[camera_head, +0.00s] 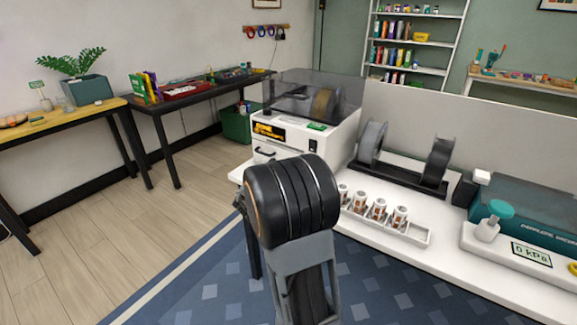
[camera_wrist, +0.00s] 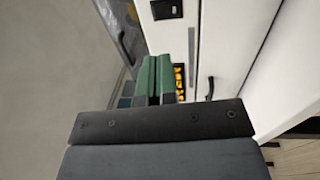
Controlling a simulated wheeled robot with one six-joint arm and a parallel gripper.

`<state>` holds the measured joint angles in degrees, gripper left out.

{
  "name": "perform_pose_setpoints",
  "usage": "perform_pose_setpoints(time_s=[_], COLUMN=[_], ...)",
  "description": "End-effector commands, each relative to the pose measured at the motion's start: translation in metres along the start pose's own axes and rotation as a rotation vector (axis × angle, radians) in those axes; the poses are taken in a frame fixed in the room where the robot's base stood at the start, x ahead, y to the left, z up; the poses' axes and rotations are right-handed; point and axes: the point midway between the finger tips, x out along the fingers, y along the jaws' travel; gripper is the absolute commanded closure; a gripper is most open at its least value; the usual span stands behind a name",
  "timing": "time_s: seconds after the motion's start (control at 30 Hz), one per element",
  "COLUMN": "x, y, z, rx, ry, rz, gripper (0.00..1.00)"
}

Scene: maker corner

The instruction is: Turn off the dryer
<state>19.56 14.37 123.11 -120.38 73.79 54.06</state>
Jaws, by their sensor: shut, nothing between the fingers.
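The dryer (camera_head: 325,141) is a white box with a dark see-through lid and a spool inside, standing at the left end of the white bench in the head view. Its front has a lit orange display (camera_head: 269,132) and a black switch (camera_head: 312,146). In the wrist view, the dryer's white front (camera_wrist: 228,35) fills the right half, with the switch (camera_wrist: 166,9) at the top and the display (camera_wrist: 180,82) partly behind the fingers. My gripper (camera_wrist: 154,60) is shut and empty, its green fingers pointing toward the dryer below the switch in the picture. In the head view my arm hides it.
A tray of small rolls (camera_head: 418,237) and a black spool rack (camera_head: 403,178) stand right of the dryer. A dark table (camera_head: 196,101) stands behind left. The floor at left is clear.

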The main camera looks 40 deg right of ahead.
Motion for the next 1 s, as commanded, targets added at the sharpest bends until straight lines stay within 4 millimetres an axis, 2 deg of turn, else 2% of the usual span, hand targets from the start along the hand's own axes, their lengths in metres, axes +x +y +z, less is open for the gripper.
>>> perform_pose_setpoints(time_s=[0.2, 0.5, 0.7, 1.0], x=[0.044, 0.088, 0.102, 0.105], y=[0.000, 0.000, 0.000, 0.000], z=[0.001, 0.001, 0.000, 0.000], rx=[-0.001, -0.001, -0.001, -0.001], ry=[-0.003, -0.002, 0.000, 0.001], rz=[-0.001, 0.000, -0.001, 0.000], gripper=[1.00, 1.00, 1.00, 1.00])
